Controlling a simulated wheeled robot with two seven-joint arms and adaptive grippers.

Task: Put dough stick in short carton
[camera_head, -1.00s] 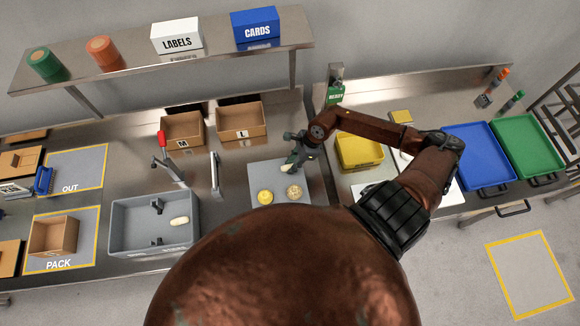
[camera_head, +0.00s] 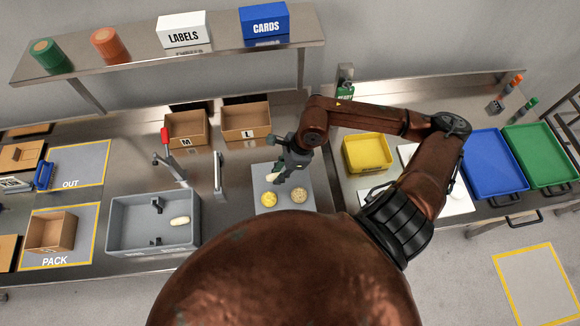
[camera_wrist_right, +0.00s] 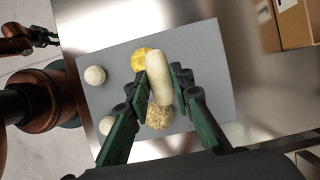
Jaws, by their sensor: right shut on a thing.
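A pale dough stick (camera_wrist_right: 158,78) is held between the fingers of my right gripper (camera_wrist_right: 160,82), above the grey mat in the right wrist view. In the head view my right gripper (camera_head: 280,172) is over the back of the mat (camera_head: 259,178), with the stick (camera_head: 272,174) partly hidden by it. An open, empty-looking low carton (camera_head: 51,233) stands in the PACK square, far to the left. Which carton is the short one cannot be read. Cartons marked M (camera_head: 186,128) and L (camera_head: 245,121) stand at the back. My left gripper (camera_wrist_right: 42,38) shows small in the wrist view.
A yellow ball (camera_head: 268,199) and a seeded ball (camera_head: 299,194) sit on the mat; pale balls (camera_wrist_right: 95,75) show in the wrist view. A grey bin (camera_head: 124,229) holding another pale piece (camera_head: 180,221) and an upright metal post (camera_head: 218,172) lie between mat and PACK square.

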